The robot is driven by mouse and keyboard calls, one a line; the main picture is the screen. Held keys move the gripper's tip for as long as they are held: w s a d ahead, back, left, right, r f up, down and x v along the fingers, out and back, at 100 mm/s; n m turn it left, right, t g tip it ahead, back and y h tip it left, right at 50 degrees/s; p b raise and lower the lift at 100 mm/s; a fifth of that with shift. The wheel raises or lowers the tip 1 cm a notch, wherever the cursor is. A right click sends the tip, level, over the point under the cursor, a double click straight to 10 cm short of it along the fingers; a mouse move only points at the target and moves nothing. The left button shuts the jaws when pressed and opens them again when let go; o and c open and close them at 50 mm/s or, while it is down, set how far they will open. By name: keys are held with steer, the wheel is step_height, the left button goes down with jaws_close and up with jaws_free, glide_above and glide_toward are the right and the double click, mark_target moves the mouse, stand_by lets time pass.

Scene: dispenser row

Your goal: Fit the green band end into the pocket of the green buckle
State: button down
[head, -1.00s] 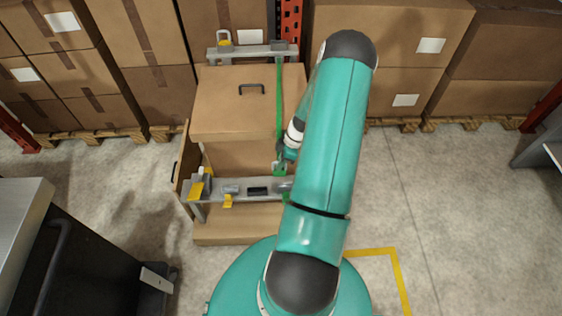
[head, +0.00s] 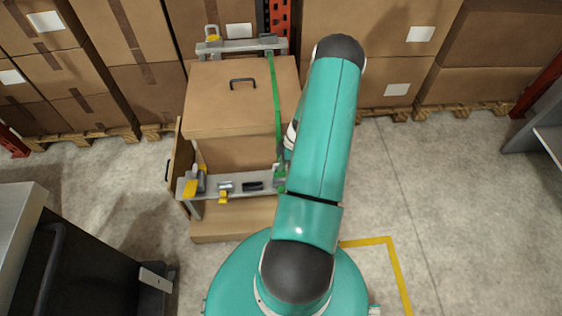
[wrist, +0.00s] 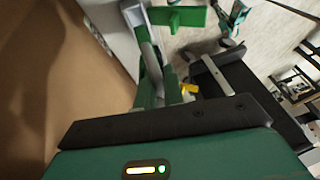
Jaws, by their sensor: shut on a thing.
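The green band (head: 274,90) runs from the back rail down over the front of the cardboard-coloured chest to the front rail. My gripper, mostly hidden behind my arm in the head view, is shut on the band's lower part, which shows in the wrist view as green strips (wrist: 149,88) between the fingers (wrist: 172,82). A green patch, apparently the green buckle (head: 281,188), shows at the right end of the front rail beside my arm. A green T-shaped piece (wrist: 178,17) lies beyond the fingers in the wrist view. I cannot tell whether the band end touches the pocket.
The front rail (head: 236,187) also carries yellow (head: 190,187), grey and black fittings left of the green patch. The back rail (head: 238,46) stands behind the chest (head: 228,110). Stacked cartons line the back.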

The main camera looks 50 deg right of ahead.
mark_target(281, 176)
steer(key=shift+f, duration=3)
steer(key=c, duration=1.4)
jaws_free()
steer(key=shift+c, duration=0.2)
steer(key=shift+r, duration=0.1)
